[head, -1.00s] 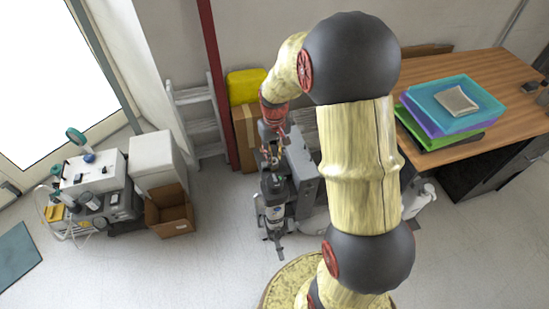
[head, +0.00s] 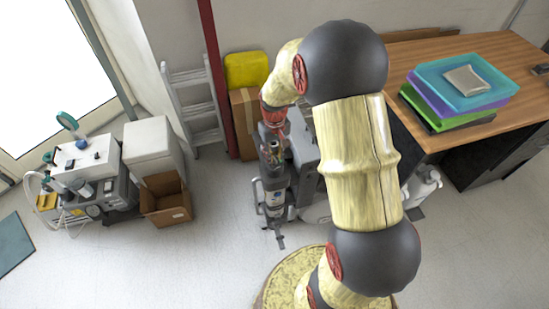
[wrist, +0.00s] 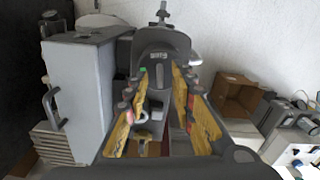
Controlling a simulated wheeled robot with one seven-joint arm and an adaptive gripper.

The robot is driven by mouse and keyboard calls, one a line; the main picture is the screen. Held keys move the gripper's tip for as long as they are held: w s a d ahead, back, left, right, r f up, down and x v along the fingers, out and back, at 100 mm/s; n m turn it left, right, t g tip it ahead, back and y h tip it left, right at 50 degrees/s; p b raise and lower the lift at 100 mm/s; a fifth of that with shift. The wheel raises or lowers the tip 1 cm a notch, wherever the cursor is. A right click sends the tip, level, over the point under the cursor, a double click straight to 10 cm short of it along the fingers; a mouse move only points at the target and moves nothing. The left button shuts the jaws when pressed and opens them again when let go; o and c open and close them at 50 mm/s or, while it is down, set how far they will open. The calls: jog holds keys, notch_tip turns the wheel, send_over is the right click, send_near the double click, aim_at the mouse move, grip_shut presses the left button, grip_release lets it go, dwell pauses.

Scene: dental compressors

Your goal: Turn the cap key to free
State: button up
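My gripper (wrist: 161,84) is open in the wrist view, its two yellow-padded fingers apart. A dark grey housing with a small light label (wrist: 158,53) lies beyond and between the fingertips. A small green spot and a pale ring-like part show between the fingers. I cannot tell which part is the cap key. In the head view my gripper (head: 272,148) points down over the upper end of the dark upright compressor unit (head: 275,198). Contact cannot be made out there. My arm hides part of the area to the right.
A grey cabinet (head: 301,148) stands close behind the unit; it also shows at left in the wrist view (wrist: 78,95). An open cardboard box (head: 165,200) and a white cabinet (head: 152,147) stand left. A wooden desk with trays (head: 460,90) is right. Floor between box and unit is clear.

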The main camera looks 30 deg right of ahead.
jog(key=shift+f, duration=0.3)
jog(key=shift+c, duration=0.4)
grip_shut()
